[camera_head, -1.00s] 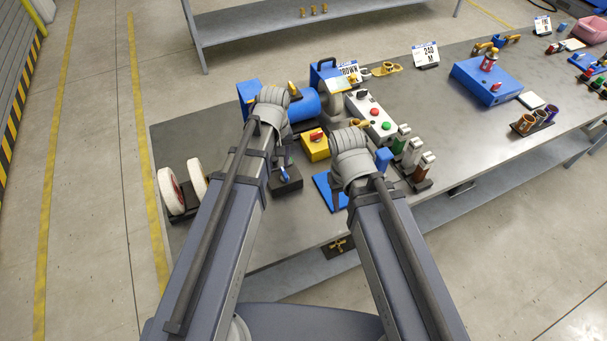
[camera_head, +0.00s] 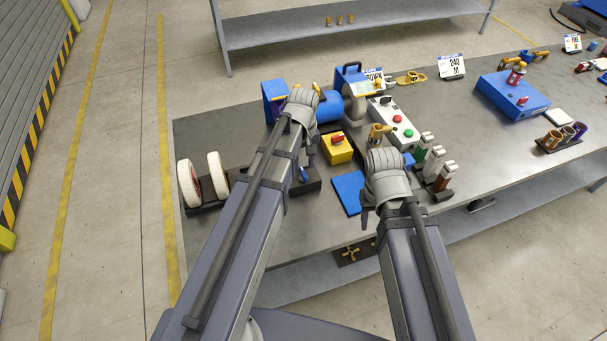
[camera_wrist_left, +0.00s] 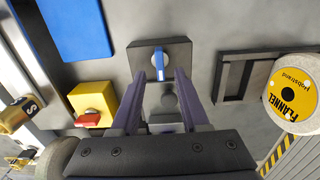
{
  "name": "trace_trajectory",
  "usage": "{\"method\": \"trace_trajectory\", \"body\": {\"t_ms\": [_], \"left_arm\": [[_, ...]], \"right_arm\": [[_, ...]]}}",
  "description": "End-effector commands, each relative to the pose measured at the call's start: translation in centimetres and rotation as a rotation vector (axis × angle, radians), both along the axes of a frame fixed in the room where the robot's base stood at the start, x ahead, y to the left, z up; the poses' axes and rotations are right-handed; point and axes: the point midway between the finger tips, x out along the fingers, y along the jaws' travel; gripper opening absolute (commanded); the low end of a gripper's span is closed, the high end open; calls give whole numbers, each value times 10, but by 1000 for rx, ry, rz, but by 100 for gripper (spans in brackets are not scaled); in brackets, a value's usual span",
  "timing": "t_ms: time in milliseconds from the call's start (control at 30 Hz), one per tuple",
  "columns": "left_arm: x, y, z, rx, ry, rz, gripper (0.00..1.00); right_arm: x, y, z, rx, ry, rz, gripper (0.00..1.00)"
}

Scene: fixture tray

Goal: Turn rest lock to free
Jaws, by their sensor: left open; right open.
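A dark box with a blue and white lever knob (camera_wrist_left: 158,64) sits on the bench, apparently the rest lock; the knob also shows in the head view (camera_head: 304,174). The lever lies nearly along the upright direction of the wrist picture. My left gripper (camera_wrist_left: 160,77) is open, with a purple finger on either side of the lever's near end; I cannot tell whether they touch it. In the head view my left gripper (camera_head: 311,152) is partly hidden by its wrist. My right gripper (camera_head: 367,212) hangs by the bench's front edge, mostly hidden behind its wrist.
A yellow box with a red knob (camera_head: 337,140) and a blue mat (camera_head: 348,192) are right of the lever box. Two white wheels (camera_head: 190,184) stand left. A blue grinder (camera_head: 327,108) and a button box (camera_head: 401,130) stand behind. Bare bench (camera_head: 215,135) lies back left.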

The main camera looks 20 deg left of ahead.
Motion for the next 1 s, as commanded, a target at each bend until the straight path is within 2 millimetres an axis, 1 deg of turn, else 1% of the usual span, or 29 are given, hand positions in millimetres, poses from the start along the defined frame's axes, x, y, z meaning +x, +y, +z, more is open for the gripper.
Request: {"method": "trace_trajectory", "body": {"t_ms": [33,100,233,367,633,1000], "left_arm": [[0,0,-14,0,0,0,45],[0,0,-23,0,0,0,45],[0,0,-35,0,0,0,45],[0,0,-39,0,0,-1,45],[0,0,-38,0,0,-1,44],[0,0,-38,0,0,0,2]], "right_arm": [[0,0,-14,0,0,0,50],[0,0,-23,0,0,-1,50],[0,0,-35,0,0,-1,50],[0,0,-39,0,0,-2,50],[0,0,-38,0,0,-2,50],[0,0,-38,0,0,-2,50]]}}
